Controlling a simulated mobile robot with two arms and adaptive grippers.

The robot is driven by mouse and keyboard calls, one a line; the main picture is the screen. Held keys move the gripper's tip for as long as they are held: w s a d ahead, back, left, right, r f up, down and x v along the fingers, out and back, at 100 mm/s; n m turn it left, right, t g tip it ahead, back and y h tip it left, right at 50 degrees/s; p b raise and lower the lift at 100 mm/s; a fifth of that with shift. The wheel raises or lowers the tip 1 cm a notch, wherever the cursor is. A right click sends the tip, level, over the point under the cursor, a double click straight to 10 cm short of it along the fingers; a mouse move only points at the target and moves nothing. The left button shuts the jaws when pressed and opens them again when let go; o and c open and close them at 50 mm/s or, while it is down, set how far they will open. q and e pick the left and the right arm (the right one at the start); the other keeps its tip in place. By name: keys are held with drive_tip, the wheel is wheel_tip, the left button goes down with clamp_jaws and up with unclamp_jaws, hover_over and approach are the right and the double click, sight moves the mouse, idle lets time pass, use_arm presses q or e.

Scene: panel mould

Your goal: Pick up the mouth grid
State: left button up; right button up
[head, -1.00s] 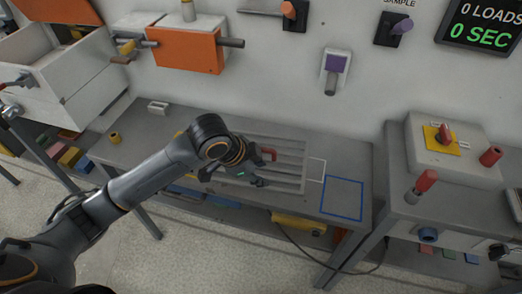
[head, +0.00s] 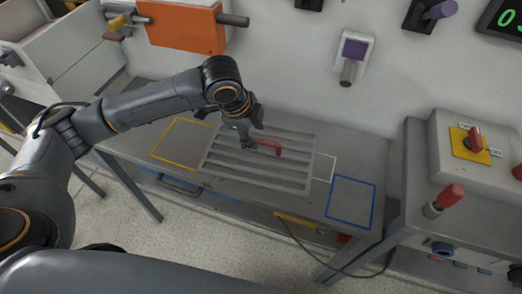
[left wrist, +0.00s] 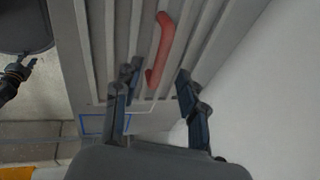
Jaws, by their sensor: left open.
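The mouth grid (head: 285,172) is a grey slatted panel with a red bar handle (head: 264,147) on top. It lies flat on the grey bench, between a yellow outline and a blue outline. My left gripper (head: 253,136) is open and empty just above the grid, close to the left end of the handle. In the left wrist view, the handle (left wrist: 164,45) runs lengthwise ahead of the open fingers (left wrist: 157,84), between their lines. Whether a finger touches it cannot be told. My left gripper hides part of the grid's far side.
A yellow outline (head: 157,155) and a blue outline (head: 351,204) on the bench top are empty. A purple switch (head: 355,49) and an orange box (head: 185,27) stick out from the wall behind. A control box with a red knob (head: 475,138) stands at the right.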

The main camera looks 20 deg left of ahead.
sight(260, 140)
use_arm(q)
drive_tip(key=shift+w+d+f, duration=0.1)
drive_tip(key=shift+w+f, duration=0.05)
drive_tip(key=shift+f, duration=0.4)
drive_tip(key=x, duration=0.3)
drive_tip(key=shift+w+d+f, duration=0.15)
drive_tip(key=shift+d+f, duration=0.1)
drive_tip(key=shift+f, duration=0.1)
drive_tip(key=shift+w+f, duration=0.15)
drive_tip(key=shift+f, duration=0.25)
use_arm(e)
drive_tip(key=shift+w+d+f, duration=0.1)
drive_tip(key=shift+w+d, duration=0.05)
drive_tip(key=shift+w, duration=0.7)
use_arm(q)
clamp_jaws()
use_arm(e)
drive_tip(key=shift+s+d, duration=0.1)
drive_tip(key=shift+s, duration=0.1)
use_arm(q)
drive_tip(key=shift+r, duration=0.1)
